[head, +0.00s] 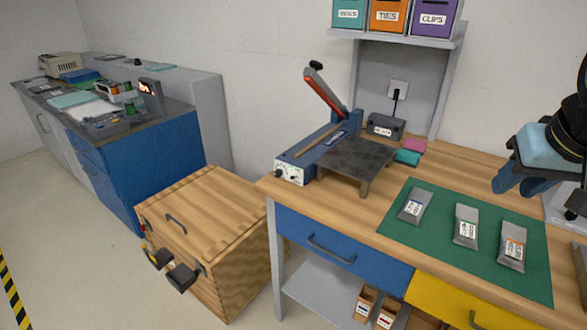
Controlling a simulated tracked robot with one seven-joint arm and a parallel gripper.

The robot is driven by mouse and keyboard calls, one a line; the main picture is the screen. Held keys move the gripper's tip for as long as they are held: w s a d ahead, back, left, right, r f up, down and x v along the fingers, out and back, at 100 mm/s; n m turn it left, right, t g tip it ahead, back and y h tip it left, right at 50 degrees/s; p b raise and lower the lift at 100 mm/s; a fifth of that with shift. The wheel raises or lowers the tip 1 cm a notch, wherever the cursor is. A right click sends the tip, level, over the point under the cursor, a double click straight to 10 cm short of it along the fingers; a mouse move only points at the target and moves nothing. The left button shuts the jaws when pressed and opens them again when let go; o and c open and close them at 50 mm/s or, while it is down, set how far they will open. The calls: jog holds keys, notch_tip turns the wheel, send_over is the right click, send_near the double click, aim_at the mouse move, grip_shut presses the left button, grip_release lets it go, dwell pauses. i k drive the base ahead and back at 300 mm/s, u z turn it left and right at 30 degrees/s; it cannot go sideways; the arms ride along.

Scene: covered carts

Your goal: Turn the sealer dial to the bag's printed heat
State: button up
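The sealer (322,142) stands at the left of the wooden bench, its red-handled lever (325,92) raised. A white panel (290,172) on its front end carries a small dark dial (279,173); its setting is too small to read. Three grey bags (415,206) (466,226) (513,246) lie apart on a green mat (400,239). Each has a white printed label, too small to read. My gripper (516,187) is at the right, over the bench behind the mat, well away from the dial. Its blue fingers look apart and empty.
A dark metal plate (355,160) stands beside the sealer. A grey box (385,127) and pink and teal pads (407,157) lie behind it. Labelled bins (388,15) sit on the shelf above.

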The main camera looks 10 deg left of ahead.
aim_at(278, 174)
jog(key=k, duration=1.25)
jog(key=u, duration=0.5)
jog(key=i, duration=1.7)
jog(key=z, duration=0.5)
